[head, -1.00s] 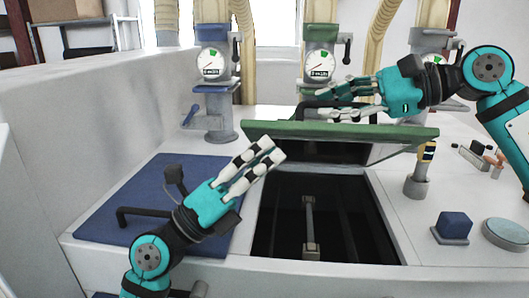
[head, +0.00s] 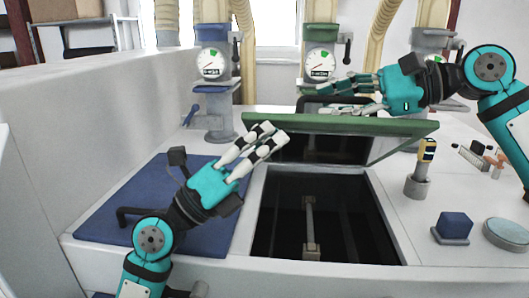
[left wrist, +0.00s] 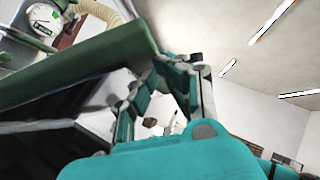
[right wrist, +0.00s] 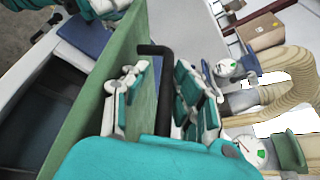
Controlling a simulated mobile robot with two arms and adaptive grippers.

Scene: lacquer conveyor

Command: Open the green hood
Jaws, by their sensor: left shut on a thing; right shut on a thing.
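The green hood (head: 345,126) stands partly raised over a dark opening (head: 310,215); its edge faces me, and it also shows in the left wrist view (left wrist: 85,65) and right wrist view (right wrist: 100,105). Its black handle (right wrist: 162,62) is on the side away from the opening. My right gripper (head: 360,96) is shut on this handle, its fingers on either side of the bar in the right wrist view. My left gripper (head: 271,139) is at the hood's left end, fingertips by the lower edge. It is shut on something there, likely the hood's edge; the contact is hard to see.
A closed blue hood (head: 135,215) with a black handle lies flat left of the opening. Pipes with a blue valve (head: 212,65) and green valve (head: 320,65) with gauges stand behind. A yellow-and-black post (head: 425,160), a blue knob (head: 454,226) and a grey disc (head: 506,233) are on the right.

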